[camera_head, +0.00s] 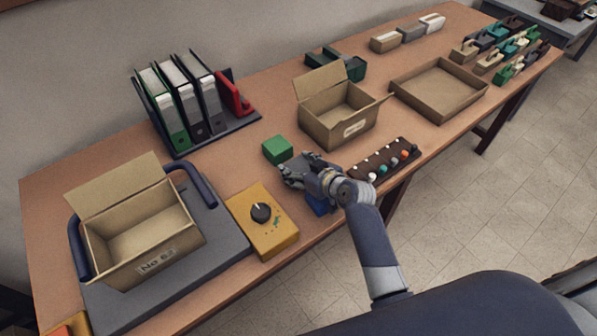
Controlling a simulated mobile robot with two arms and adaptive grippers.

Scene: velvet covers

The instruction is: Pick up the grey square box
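My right gripper (285,177) reaches in from the lower right, low over the middle of the table. Its fingers point left and look spread apart, with nothing seen between them. A dark grey shape shows right behind the gripper; I cannot tell whether it is a grey box or part of the gripper. A small grey box (411,33) stands at the far back of the table, between a tan box (385,42) and a white one (432,22), well away from my gripper. A green cube (277,150) sits just beyond the fingers. My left gripper is not in view.
A blue block (318,205) is partly hidden under my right wrist. A yellow box with a black knob (262,213) lies left of it. An open carton (340,123), a dark rack of coloured knobs (385,160), binders (180,105) and carton No 62 (140,240) stand around.

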